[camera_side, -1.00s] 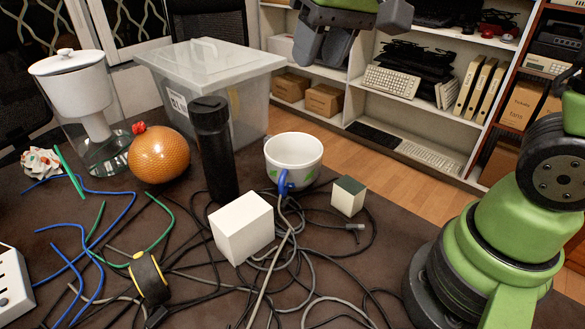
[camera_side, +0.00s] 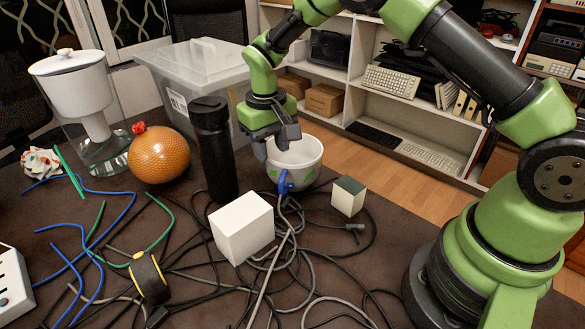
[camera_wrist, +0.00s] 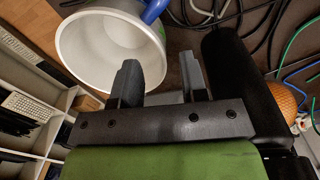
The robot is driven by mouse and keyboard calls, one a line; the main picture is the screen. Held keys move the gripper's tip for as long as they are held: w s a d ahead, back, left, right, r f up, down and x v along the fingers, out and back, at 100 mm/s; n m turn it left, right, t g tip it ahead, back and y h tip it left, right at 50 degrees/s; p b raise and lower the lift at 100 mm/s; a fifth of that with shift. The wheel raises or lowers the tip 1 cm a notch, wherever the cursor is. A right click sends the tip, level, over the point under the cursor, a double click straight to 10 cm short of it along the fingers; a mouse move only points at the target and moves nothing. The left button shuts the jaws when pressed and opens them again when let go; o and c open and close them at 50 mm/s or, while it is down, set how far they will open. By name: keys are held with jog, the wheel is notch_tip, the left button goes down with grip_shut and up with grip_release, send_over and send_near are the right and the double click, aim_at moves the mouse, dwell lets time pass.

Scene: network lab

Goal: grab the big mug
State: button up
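The big mug (camera_side: 304,174) is white with green marks and a blue handle (camera_side: 284,183). It stands upright on the dark table in the side view, just right of the black cylinder. My gripper (camera_side: 272,148) is over the mug's left rim, pointing down, with its fingers apart. In the wrist view, the mug's open mouth (camera_wrist: 92,50) fills the upper left. My gripper (camera_wrist: 160,80) is open there. One finger overlaps the mug's mouth and the other lies outside its rim, so the rim shows between them. I cannot tell whether either finger touches it.
A tall black cylinder (camera_side: 214,152) stands close left of the mug. A white box (camera_side: 241,229) and a small green-topped box (camera_side: 348,197) stand in front. Loose cables (camera_side: 300,265) cover the table's front. A lidded plastic bin (camera_side: 240,72) is behind; an orange ball (camera_side: 158,157) is left.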

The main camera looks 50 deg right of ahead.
aim_at(275, 180)
notch_tip(275, 180, down, 5)
jog(key=shift+s+d+f, duration=0.1)
jog(key=shift+s+f, duration=0.05)
grip_shut()
